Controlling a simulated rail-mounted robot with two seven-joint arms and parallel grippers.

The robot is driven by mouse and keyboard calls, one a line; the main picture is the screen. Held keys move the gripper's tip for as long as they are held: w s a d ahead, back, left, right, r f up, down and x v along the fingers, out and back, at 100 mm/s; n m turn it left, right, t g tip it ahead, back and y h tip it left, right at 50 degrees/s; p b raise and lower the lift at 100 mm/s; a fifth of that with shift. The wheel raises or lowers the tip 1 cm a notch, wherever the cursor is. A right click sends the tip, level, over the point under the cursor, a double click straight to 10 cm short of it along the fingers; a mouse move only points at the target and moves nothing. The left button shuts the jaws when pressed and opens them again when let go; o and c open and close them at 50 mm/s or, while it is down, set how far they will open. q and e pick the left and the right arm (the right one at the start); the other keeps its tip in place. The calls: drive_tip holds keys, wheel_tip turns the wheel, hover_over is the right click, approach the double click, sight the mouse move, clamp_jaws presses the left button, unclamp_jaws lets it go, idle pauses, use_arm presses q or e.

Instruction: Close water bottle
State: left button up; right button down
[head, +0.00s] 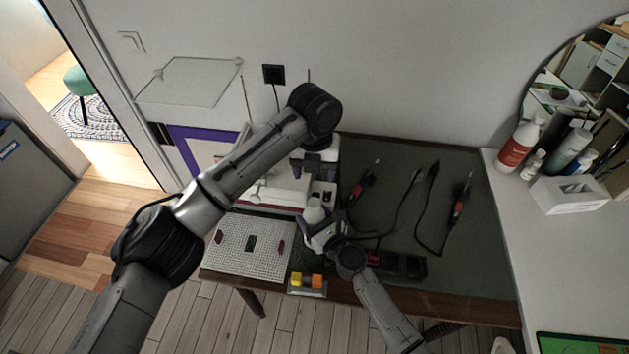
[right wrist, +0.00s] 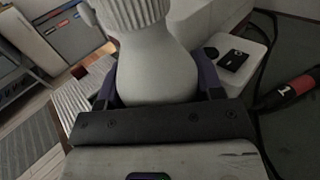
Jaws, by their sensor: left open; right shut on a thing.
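A pale grey-white bottle (head: 314,212) stands near the table's front edge in the head view. In the right wrist view its rounded body (right wrist: 155,72) fills the middle, with a ribbed, cap-like part (right wrist: 135,12) at the top, cut by the frame edge. I cannot tell how tightly that part sits. My right gripper (head: 322,232) is shut on the bottle's body, a finger on each side. My left gripper (head: 314,174) is open, pointing down, behind and above the bottle in the head view, apart from it.
A white perforated board (head: 228,246) lies left of the bottle. Yellow and orange blocks (head: 306,281) sit at the front edge. Cabled tools (head: 459,207) lie on the dark table (head: 400,160) at right. A white machine (head: 283,190) stands behind the board.

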use_arm(q)
drive_tip(key=shift+r, duration=0.85)
use_arm(e)
drive_tip(key=shift+c, duration=0.9)
unclamp_jaws()
use_arm(q)
drive_tip(key=shift+r+p, duration=1.35)
use_arm(e)
drive_tip(key=v, duration=1.3)
drive_tip(key=shift+s+d, duration=0.25)
drive_tip(key=shift+s, duration=0.1)
